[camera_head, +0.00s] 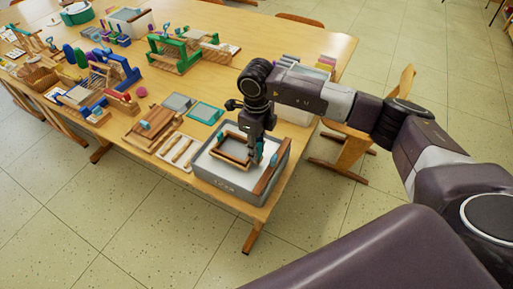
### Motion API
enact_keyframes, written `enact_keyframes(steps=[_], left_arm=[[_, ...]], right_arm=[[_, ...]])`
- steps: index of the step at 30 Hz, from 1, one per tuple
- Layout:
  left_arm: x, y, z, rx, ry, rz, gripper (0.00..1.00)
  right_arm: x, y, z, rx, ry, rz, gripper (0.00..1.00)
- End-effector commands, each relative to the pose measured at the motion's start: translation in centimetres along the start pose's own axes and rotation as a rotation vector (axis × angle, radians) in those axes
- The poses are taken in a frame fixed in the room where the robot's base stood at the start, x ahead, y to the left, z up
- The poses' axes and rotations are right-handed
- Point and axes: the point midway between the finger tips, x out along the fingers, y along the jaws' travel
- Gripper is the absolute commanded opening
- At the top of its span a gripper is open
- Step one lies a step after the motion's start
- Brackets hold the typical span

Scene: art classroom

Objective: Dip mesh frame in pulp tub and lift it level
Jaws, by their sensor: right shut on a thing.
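The pulp tub (226,181) is a grey rectangular tub with pale contents at the table's near right corner. The mesh frame (222,155) is a small brown wooden frame over the tub's opening, within its outline from above. My right gripper (256,158) points down over the tub and is shut on the frame's right side. I cannot tell whether the frame touches the pulp or hangs just above it. The fingers hide part of the frame's right edge. A wooden bar (270,174) lies along the tub's right side. My left gripper is not in view.
Left of the tub are wooden strips (178,151) on a pale board, a wooden press (150,127) and a teal-edged screen (206,112). A white container (293,112) stands behind my right arm. Looms and baskets crowd the left. The table (262,43) is clear at the back.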

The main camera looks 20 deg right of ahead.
Motion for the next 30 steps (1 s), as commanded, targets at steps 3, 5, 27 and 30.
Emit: enact_keyframes(steps=[3,5,27,30], left_arm=[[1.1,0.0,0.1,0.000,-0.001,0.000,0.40],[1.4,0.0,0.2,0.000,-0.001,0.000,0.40],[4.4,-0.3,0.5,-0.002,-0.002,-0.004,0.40],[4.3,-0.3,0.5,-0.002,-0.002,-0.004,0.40]], right_arm=[[1.1,0.0,0.0,0.000,-0.001,0.000,0.00],[1.6,0.0,0.0,0.000,-0.001,0.000,0.00],[5.1,0.0,0.1,0.000,-0.002,0.000,0.00],[5.1,0.0,0.1,0.000,-0.002,0.000,0.00]])
